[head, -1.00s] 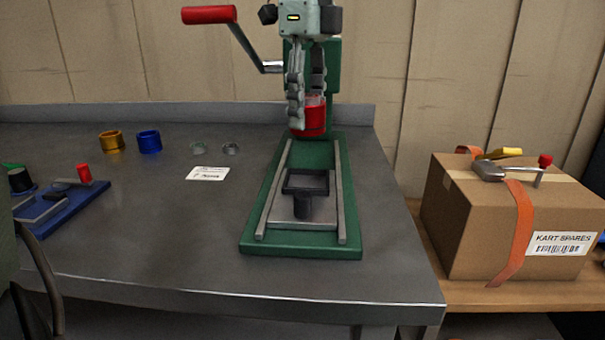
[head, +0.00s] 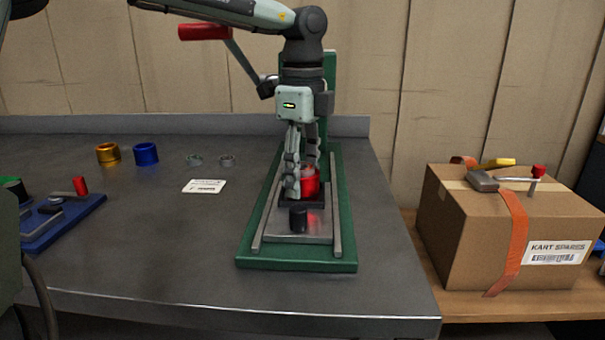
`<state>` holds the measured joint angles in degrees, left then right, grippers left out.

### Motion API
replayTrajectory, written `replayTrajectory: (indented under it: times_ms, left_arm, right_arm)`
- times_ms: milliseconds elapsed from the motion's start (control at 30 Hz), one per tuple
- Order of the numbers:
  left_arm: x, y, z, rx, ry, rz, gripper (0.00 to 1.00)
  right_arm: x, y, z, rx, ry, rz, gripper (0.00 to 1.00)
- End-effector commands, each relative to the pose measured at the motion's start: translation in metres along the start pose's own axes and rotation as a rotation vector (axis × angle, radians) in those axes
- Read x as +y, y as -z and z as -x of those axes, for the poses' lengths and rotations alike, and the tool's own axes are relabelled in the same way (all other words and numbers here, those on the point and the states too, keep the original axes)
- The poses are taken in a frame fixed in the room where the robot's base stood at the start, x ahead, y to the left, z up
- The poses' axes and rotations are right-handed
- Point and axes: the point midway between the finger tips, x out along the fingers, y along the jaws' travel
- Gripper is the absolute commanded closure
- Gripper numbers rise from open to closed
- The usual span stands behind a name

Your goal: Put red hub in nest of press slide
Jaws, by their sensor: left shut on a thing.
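My left gripper (head: 302,188) points down over the press and is shut on the red hub (head: 311,184). The red hub is at the dark square nest (head: 316,204) of the press slide (head: 285,225). The gripper fingers partly hide the hub and nest, so I cannot tell whether the hub is fully seated. The slide lies between two rails on the green press base (head: 252,250), with a black knob (head: 298,218) at its front. My right gripper is not in view.
A blue fixture (head: 65,222) is at far left. A cardboard box (head: 480,235) stands right.

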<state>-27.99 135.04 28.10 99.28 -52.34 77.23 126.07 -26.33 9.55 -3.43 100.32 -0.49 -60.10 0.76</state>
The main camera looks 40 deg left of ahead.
Motion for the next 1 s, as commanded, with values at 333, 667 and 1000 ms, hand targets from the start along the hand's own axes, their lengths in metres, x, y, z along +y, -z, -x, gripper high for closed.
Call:
replayTrajectory:
  times_ms: [333, 667, 1000]
  left_arm:
    - [0.0, 0.0, -0.002, 0.0, -0.001, 0.0, 0.3]
    - [0.0, 0.0, 0.001, 0.0, -0.001, 0.0, 0.3]
    - [-0.001, 0.0, 0.061, -0.002, 0.005, 0.001, 0.3]
  right_arm:
    - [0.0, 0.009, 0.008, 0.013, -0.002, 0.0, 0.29]
    - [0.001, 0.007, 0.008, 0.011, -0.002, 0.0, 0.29]
    - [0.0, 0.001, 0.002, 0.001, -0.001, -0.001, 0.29]
